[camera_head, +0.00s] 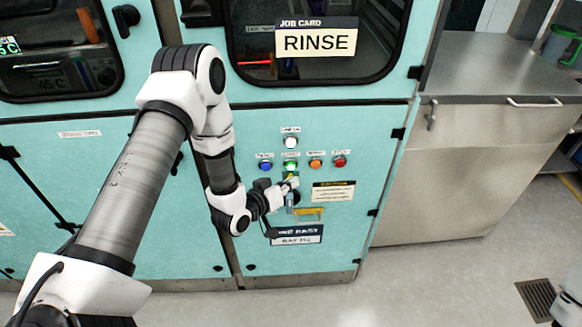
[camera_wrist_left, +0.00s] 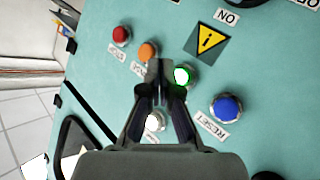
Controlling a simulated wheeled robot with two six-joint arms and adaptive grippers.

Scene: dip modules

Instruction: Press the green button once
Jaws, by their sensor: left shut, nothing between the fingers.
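The green button (camera_head: 290,166) sits on the teal cabinet panel in the middle of a row of coloured buttons. It looks lit, and in the left wrist view the green button (camera_wrist_left: 183,76) shows just right of the fingertips. My left gripper (camera_head: 291,181) is shut and empty, close to the panel just below the green button in the head view. The shut fingertips of my left gripper (camera_wrist_left: 162,68) also show in the wrist view. I cannot tell whether they touch the panel. My right gripper is out of view.
Around the green button are a blue button (camera_head: 265,166), an orange button (camera_head: 315,164), a red button (camera_head: 339,161) and a white button (camera_head: 291,142). A job card (camera_head: 316,38) above reads RINSE. A steel counter (camera_head: 490,70) stands at right.

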